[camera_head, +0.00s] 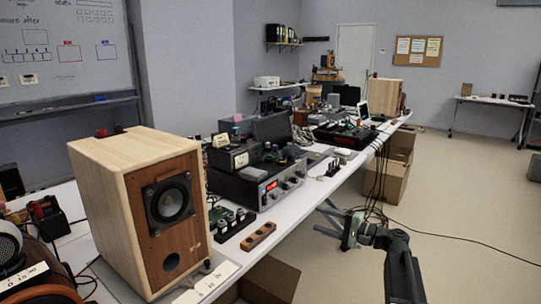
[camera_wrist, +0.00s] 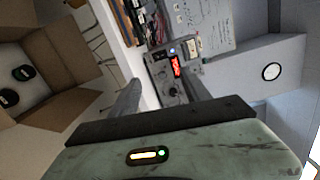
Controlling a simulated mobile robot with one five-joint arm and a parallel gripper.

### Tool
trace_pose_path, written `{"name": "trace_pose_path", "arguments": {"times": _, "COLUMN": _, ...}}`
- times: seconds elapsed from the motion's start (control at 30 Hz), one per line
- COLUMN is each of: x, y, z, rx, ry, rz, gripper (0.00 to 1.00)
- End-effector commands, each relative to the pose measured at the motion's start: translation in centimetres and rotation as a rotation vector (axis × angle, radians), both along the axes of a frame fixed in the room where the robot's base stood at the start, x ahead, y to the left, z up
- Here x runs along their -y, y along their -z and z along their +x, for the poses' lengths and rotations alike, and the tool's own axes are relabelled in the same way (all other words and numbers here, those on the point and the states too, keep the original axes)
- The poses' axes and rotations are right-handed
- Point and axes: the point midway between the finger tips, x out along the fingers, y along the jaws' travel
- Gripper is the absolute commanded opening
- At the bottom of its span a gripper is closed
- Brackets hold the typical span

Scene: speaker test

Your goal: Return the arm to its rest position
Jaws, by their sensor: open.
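My gripper (camera_head: 324,219) is in the head view, beside the front edge of the long white bench (camera_head: 330,186), over the floor side. Its green body has a small lit indicator, and its fingers point left toward the bench. The fingers are apart with nothing seen between them. In the wrist view my gripper (camera_wrist: 157,68) also shows open, with the bench edge and a device with a red display (camera_wrist: 176,66) beyond the fingers. My dark arm reaches up from the bottom right of the head view.
A wooden speaker (camera_head: 130,215) stands on the near bench, with electronics (camera_head: 262,188) behind it. Open cardboard boxes (camera_head: 272,281) (camera_head: 396,172) sit below the bench edge; one box (camera_wrist: 62,50) shows in the wrist view. Floor is open at right.

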Motion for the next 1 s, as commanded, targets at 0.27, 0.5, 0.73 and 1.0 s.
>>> {"name": "trace_pose_path", "arguments": {"times": 0.27, "x": -8.0, "y": 3.4, "z": -2.9, "rx": -0.039, "ry": -0.112, "rz": -0.144, "gripper": 0.55}}
{"name": "trace_pose_path", "arguments": {"times": 0.5, "x": -13.9, "y": 11.2, "z": -9.2, "rx": -0.105, "ry": -0.262, "rz": -0.495, "gripper": 0.55}}
{"name": "trace_pose_path", "arguments": {"times": 0.73, "x": -11.4, "y": 20.5, "z": -17.6, "rx": -0.202, "ry": -0.426, "rz": -1.045, "gripper": 0.55}}
{"name": "trace_pose_path", "arguments": {"times": 1.0, "x": -1.3, "y": 23.8, "z": -22.7, "rx": -0.346, "ry": -0.498, "rz": -1.514, "gripper": 0.55}}
